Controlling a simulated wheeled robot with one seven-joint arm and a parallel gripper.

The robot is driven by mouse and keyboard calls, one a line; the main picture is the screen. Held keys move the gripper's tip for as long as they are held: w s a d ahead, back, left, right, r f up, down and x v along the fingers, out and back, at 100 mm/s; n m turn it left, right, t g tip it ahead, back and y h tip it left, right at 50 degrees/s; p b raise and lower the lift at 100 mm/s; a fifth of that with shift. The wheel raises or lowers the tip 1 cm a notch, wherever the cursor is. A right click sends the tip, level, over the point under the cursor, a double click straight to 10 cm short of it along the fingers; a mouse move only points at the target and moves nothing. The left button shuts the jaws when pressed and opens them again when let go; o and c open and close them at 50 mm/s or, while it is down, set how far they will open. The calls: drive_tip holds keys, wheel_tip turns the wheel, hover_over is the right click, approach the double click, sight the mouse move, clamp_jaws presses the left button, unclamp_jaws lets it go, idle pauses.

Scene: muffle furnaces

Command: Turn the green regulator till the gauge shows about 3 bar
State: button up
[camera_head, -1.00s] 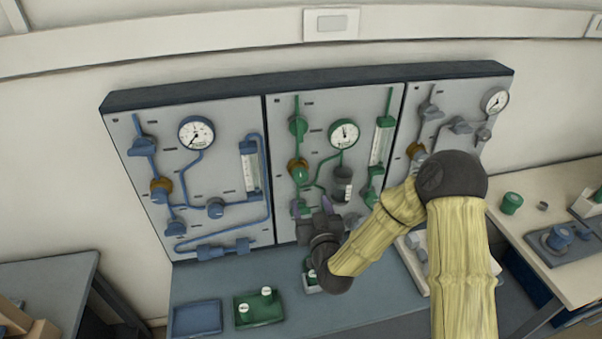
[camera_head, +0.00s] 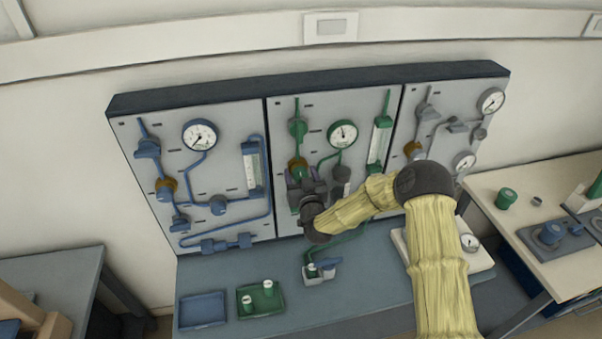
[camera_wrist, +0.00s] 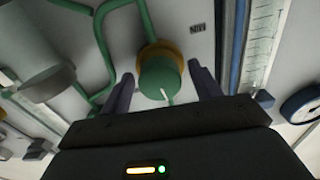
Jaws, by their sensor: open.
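The green regulator (camera_wrist: 161,76) is a round green knob with a white pointer mark on a brass collar (camera_wrist: 158,50). In the wrist view it lies between the two fingers of my gripper (camera_wrist: 163,82), with a gap on each side. My gripper is open around or just before the knob; I cannot tell how deep. In the head view my gripper (camera_head: 302,178) covers most of the regulator on the middle panel, and the brass collar shows above it. The green panel's gauge (camera_head: 342,134) has its needle pointing roughly straight up; its numbers are too small to read.
A blue panel (camera_head: 235,115) with its own gauge (camera_head: 200,135) stands left, and a grey-piped panel (camera_head: 455,95) right. A dark cylinder (camera_head: 341,176) sits close right of my gripper. Trays (camera_head: 202,311) and a small device (camera_head: 322,270) are on the bench below.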

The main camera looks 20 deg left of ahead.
drive_tip(key=shift+c, duration=0.4)
drive_tip(key=c, duration=0.9)
drive_tip(key=m+b, duration=0.1)
drive_tip(key=b, duration=0.2)
drive_tip(key=shift+f, duration=0.3)
drive_tip(key=shift+r+m+b, duration=0.15)
drive_tip(key=shift+m+b, duration=0.55)
drive_tip(key=shift+b, duration=0.1)
drive_tip(key=shift+r, duration=0.1)
drive_tip(key=o, duration=1)
